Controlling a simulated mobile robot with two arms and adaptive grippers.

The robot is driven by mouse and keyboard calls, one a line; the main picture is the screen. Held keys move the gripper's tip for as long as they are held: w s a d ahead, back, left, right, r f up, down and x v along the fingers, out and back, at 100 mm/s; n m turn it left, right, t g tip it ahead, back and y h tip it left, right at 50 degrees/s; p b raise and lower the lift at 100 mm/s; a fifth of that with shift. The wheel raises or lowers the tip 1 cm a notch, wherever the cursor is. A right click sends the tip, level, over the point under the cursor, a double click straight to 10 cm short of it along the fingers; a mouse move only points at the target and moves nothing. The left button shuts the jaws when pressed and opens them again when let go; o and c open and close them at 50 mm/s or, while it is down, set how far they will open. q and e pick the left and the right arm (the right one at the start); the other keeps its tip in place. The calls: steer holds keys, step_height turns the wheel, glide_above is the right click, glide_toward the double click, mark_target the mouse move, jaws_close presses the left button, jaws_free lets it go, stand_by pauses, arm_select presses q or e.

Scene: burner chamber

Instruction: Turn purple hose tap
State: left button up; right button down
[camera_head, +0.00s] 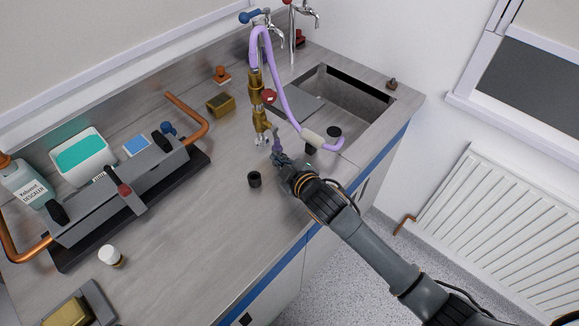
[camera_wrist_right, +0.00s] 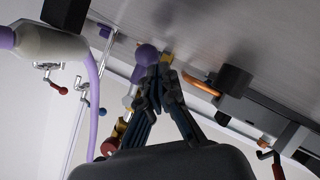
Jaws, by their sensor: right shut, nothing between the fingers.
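A brass tap assembly (camera_head: 256,90) stands on the counter in front of the sink, with a red knob and small outlets low down. A purple hose (camera_head: 283,92) loops from its top down to a pale grip (camera_head: 312,137) near the sink. A small purple handle (camera_head: 277,141) sits at the tap's lower right. In the wrist view a purple knob (camera_wrist_right: 147,55) is right beside the fingertips; I cannot tell if they touch. My right gripper (camera_head: 278,159) is shut and empty, just below the purple handle; it also shows in the wrist view (camera_wrist_right: 166,62). My left gripper is out of view.
A sink (camera_head: 345,98) lies behind and right. A black cap (camera_head: 254,179) stands left of my gripper. A grey burner unit (camera_head: 115,190) with copper pipes fills the left. A brass block (camera_head: 221,105) sits behind. The front counter is mostly clear.

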steer(key=v, duration=1.1)
steer(key=shift+s+r, duration=0.1)
steer(key=shift+r, duration=0.05)
